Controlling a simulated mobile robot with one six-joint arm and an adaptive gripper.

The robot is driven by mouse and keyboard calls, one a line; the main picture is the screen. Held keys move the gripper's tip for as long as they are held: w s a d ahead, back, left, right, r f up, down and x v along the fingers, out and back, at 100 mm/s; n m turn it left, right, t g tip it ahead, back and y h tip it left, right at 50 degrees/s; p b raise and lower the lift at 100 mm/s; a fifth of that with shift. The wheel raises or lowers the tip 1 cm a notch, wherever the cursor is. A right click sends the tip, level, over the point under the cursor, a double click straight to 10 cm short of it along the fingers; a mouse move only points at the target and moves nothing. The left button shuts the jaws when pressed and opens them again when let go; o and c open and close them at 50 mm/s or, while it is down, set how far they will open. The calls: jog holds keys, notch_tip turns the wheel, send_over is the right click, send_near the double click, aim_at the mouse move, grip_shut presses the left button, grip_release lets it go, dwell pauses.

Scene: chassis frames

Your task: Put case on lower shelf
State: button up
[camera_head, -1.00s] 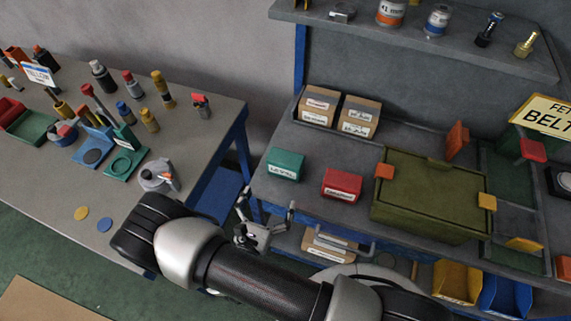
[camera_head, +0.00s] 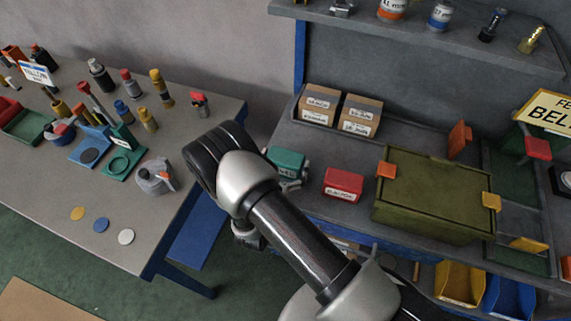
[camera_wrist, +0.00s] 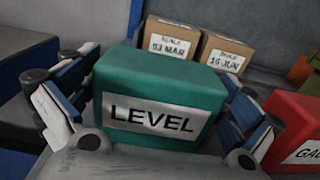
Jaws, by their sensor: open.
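A teal case (camera_head: 288,162) labelled LEVEL stands on the grey bench top, left of a red case (camera_head: 343,184). In the wrist view the teal case (camera_wrist: 160,98) fills the middle, its label facing me. My gripper (camera_wrist: 155,110) is open, with one finger on each side of the teal case; I cannot tell whether they touch it. In the head view my gripper (camera_head: 290,183) is partly hidden by my arm at the case's front. The lower shelf under the bench is mostly hidden by my arm and the bench edge.
Two cardboard boxes (camera_head: 340,112) stand behind the teal case. A large olive case (camera_head: 435,195) stands right of the red one. A yellow bin (camera_head: 459,283) and a blue bin (camera_head: 506,294) sit below the bench edge. A cluttered table (camera_head: 50,195) is at left.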

jog(key=shift+c, duration=0.5)
jog(key=c, duration=1.1)
notch_tip(320, 180, up, 19)
jog(key=p, duration=0.5)
jog(key=s+d+f+h+b, duration=0.1)
jog(key=d, duration=0.3)
jog(key=s+d+f+m+b, duration=0.1)
jog(key=d+f+b, duration=0.1)
jog(key=d, duration=0.3)
jog(key=s+d+f+g+h+b, duration=0.1)
jog(key=d+b, duration=0.1)
jog(key=d, duration=0.3)
jog(key=shift+f+m+h, duration=0.3)
jog(key=shift+f+m, duration=0.1)
